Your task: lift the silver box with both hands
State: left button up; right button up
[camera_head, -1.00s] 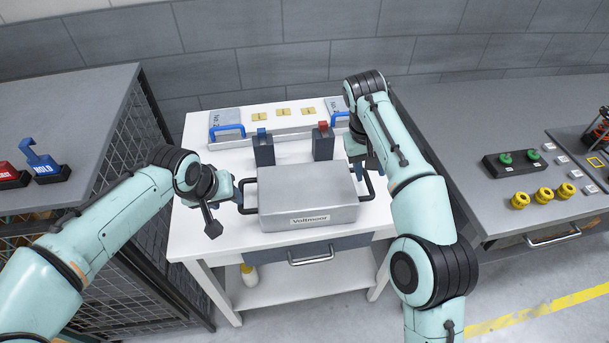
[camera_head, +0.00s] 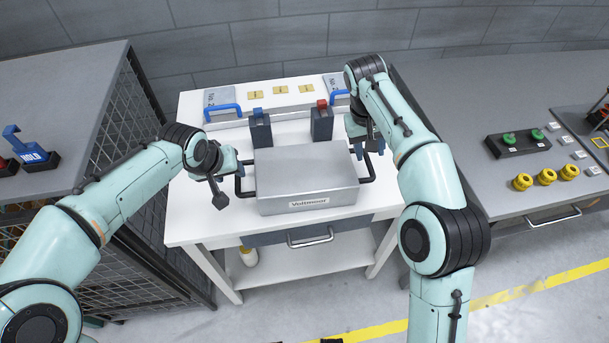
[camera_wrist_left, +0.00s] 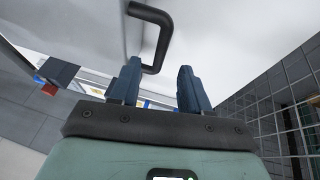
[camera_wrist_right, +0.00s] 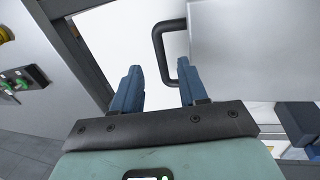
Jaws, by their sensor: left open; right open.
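In the right wrist view the open right fingers (camera_wrist_right: 158,88) have the handle (camera_wrist_right: 159,50) near the inner finger. Neither gripper is closed on a handle.
Two dark blocks, one with a blue top (camera_head: 260,128) and one with a red top (camera_head: 321,122), stand behind the box. A grey fixture with blue handles (camera_head: 222,112) lies at the back. Dark counters flank the white table (camera_head: 190,222).

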aim_at(237, 177)
pick_arm(q)
jog(key=x, duration=0.9)
jog(key=shift+f, duration=0.1)
pick_arm(e)
jog(key=x, duration=0.9)
pick_arm(q)
grip_shut()
pick_arm(e)
grip_shut()
